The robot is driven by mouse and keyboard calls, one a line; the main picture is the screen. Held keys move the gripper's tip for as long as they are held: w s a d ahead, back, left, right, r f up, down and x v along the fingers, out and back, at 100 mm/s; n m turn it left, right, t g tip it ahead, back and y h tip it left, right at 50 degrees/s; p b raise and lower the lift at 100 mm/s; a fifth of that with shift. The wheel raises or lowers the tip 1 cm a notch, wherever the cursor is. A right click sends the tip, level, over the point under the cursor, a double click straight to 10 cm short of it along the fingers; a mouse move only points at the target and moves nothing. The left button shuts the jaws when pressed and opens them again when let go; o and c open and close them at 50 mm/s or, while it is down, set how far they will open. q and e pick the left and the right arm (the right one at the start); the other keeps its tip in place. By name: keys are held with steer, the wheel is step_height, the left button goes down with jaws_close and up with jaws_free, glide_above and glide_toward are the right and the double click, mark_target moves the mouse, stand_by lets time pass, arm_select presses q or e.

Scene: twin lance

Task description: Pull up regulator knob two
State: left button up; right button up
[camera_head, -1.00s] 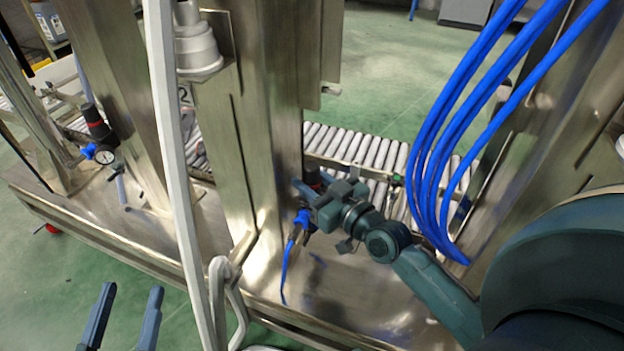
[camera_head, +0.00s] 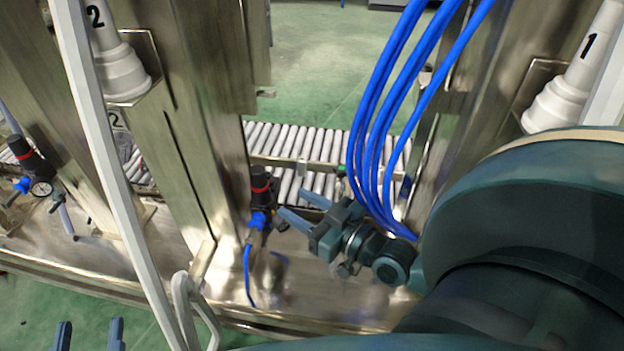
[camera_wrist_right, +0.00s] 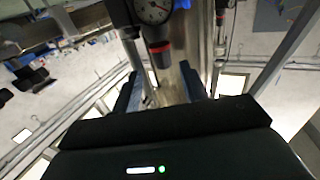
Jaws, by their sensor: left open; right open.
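A regulator with a black knob and a red ring (camera_head: 261,178) stands upright by the middle steel post, with a blue fitting (camera_head: 258,220) below it. The right wrist view shows its knob (camera_wrist_right: 158,48) and dial gauge (camera_wrist_right: 152,11) ahead of the fingers. My right gripper (camera_head: 292,202) is open and empty, just right of this regulator and apart from it. A second regulator (camera_head: 28,155) with a similar knob and a gauge stands at the far left. No number shows on either knob. My left gripper (camera_head: 90,333) is open at the bottom left, far from both.
Blue hoses (camera_head: 375,130) hang just behind my right gripper. White cones marked 2 (camera_head: 120,70) and 1 (camera_head: 560,100) sit on brackets. A pale bar (camera_head: 100,150) crosses the left foreground. A roller conveyor (camera_head: 325,145) runs behind the posts.

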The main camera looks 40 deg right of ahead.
steer(key=v, duration=0.2)
steer(key=shift+s+d, duration=0.1)
steer(key=shift+s, duration=0.2)
stand_by(0.4)
